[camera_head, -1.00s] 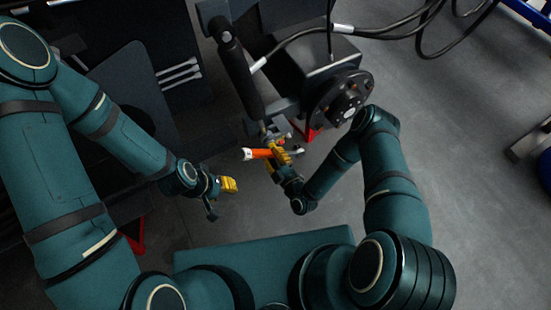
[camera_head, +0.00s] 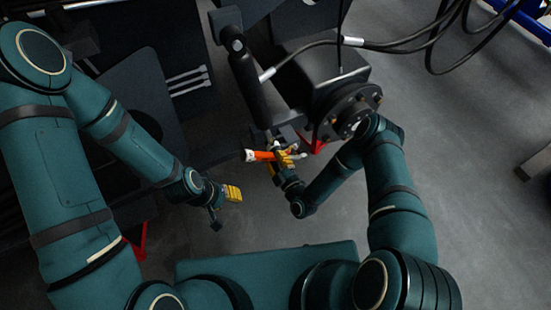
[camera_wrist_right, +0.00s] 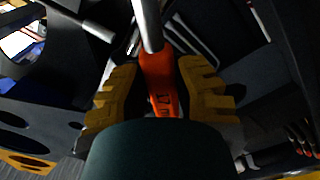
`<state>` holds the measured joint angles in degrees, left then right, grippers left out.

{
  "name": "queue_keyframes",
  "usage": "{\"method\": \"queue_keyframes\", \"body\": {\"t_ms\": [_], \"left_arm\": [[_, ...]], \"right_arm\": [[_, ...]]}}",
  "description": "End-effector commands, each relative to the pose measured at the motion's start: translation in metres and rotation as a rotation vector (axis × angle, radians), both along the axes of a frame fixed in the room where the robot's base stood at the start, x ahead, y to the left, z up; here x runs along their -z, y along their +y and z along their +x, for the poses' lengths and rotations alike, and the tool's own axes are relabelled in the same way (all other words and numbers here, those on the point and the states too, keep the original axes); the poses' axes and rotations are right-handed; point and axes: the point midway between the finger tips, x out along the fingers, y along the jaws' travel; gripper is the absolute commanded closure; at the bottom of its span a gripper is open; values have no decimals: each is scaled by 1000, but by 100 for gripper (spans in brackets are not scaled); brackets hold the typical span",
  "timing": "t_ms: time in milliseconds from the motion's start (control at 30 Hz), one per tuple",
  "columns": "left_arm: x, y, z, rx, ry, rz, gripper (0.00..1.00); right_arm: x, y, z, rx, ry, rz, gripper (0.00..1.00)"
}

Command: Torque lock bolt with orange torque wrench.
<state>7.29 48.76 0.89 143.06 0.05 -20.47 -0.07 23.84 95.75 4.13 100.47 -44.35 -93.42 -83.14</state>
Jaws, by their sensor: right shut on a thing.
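The orange torque wrench (camera_head: 262,156) has a pale end on the left in the head view. My right gripper (camera_head: 283,157) is shut around it, just below the lower end of the black cylinder (camera_head: 252,92). In the right wrist view, the orange handle (camera_wrist_right: 160,82) lies between the yellow fingers of my right gripper (camera_wrist_right: 158,98), with a silver shaft running up from it. My left gripper (camera_head: 231,193) is to the left and lower, apart from the wrench; its finger gap does not show. I cannot make out the lock bolt.
A black hub with a round bolted flange (camera_head: 352,113) stands right of the cylinder, close to my right arm. Black hoses (camera_head: 400,43) run along the top right. A red stand (camera_head: 314,146) shows below the hub. Grey floor (camera_head: 455,170) is open to the right.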

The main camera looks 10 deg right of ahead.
Motion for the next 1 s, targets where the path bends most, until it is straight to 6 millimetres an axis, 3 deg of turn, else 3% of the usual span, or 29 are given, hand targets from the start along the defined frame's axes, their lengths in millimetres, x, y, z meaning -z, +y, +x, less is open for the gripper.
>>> {"method": "queue_keyframes", "body": {"t_ms": [1000], "left_arm": [[5, 0, 0, 0, 0, 0, 56]], "right_arm": [[0, 5, 13, -1, -5, 1, 100]]}}
